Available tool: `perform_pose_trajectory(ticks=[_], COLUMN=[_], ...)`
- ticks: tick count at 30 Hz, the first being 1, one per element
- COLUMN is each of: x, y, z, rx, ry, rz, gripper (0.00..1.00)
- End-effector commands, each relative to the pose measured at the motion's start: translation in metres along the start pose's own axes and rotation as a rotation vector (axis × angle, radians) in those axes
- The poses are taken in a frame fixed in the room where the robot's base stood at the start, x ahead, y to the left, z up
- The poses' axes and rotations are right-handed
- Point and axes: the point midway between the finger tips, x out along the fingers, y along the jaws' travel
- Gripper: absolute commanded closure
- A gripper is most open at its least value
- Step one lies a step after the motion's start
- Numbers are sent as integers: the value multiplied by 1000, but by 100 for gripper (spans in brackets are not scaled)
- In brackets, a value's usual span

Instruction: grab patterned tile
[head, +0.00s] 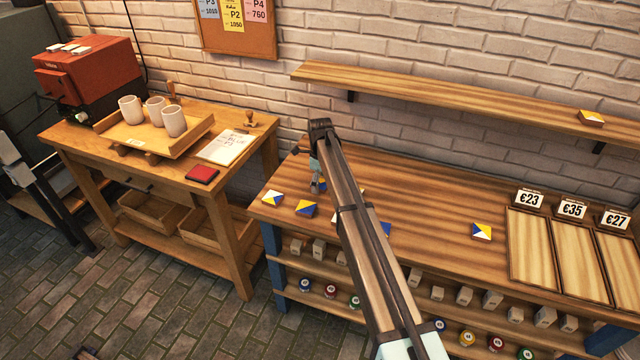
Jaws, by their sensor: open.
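Several small patterned tiles in blue, yellow and white lie on the wooden workbench (430,205). One tile (272,198) is at its left end and another tile (306,208) is just right of it. A third tile (482,231) lies alone farther right. More tiles show only in part beside and behind my arm. My gripper (316,188) is open and points down over the left part of the bench, close to a partly hidden tile. It is small and partly hidden by my arm, so I cannot tell whether it touches that tile.
Another tile (591,118) lies on the wall shelf (430,95). Price signs (572,209) stand behind wooden display trays (560,265) at the right. A side table (255,130) at the left holds a tray of mugs (155,110). The bench middle is mostly clear.

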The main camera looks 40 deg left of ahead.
Motion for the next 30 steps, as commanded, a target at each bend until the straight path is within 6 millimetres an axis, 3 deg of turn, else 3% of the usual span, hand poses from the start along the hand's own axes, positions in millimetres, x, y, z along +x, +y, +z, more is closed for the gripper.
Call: perform_pose_trajectory(ticks=[6, 12, 23, 30], x=[2, 2, 1, -11], y=[0, 0, 0, 0], z=[0, 0, 0, 0], rx=[0, 0, 0, 0], ry=[0, 0, 0, -1], rz=[-1, 0, -1, -1], gripper=[10, 79, 79, 79])
